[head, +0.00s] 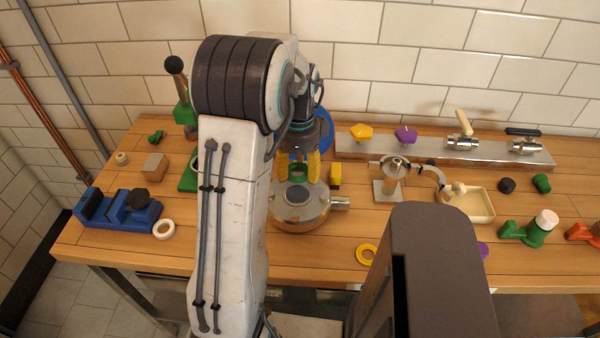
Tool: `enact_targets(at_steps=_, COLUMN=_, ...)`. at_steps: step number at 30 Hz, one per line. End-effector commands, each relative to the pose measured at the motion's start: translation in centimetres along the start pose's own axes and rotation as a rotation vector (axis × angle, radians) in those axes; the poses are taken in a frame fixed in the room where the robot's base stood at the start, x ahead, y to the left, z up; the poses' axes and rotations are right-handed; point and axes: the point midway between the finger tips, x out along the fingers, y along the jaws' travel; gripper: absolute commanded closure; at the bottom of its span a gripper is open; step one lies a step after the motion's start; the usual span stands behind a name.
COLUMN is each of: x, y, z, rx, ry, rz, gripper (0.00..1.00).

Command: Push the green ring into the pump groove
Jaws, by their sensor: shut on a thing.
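My gripper (298,168), with yellow fingers, is shut on the green ring (296,169). The ring shows as a small green band between the fingers, and they hide part of it. The steel pump (313,216) stands on the wooden bench directly below, with a round dark centre on its top face and a short outlet on its right. The ring appears just above the pump's top, towards its far side. I cannot tell whether it touches the pump, and the groove is not clear at this size.
My arm hides the bench just left of the pump. A yellow block (335,174) stands close behind the pump's right side. A steel fitting on a plate (386,191) stands to the right. A yellow ring (366,255) lies front right, and a blue vise (119,210) stands left.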

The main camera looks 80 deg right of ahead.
Motion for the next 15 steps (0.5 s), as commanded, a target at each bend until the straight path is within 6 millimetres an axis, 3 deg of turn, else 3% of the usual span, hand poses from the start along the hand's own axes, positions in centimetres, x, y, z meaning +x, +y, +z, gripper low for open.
enact_targets(at_steps=15, x=0.62, y=0.01, z=-0.01, rx=-0.004, ry=0.000, rz=0.000, gripper=0.60)
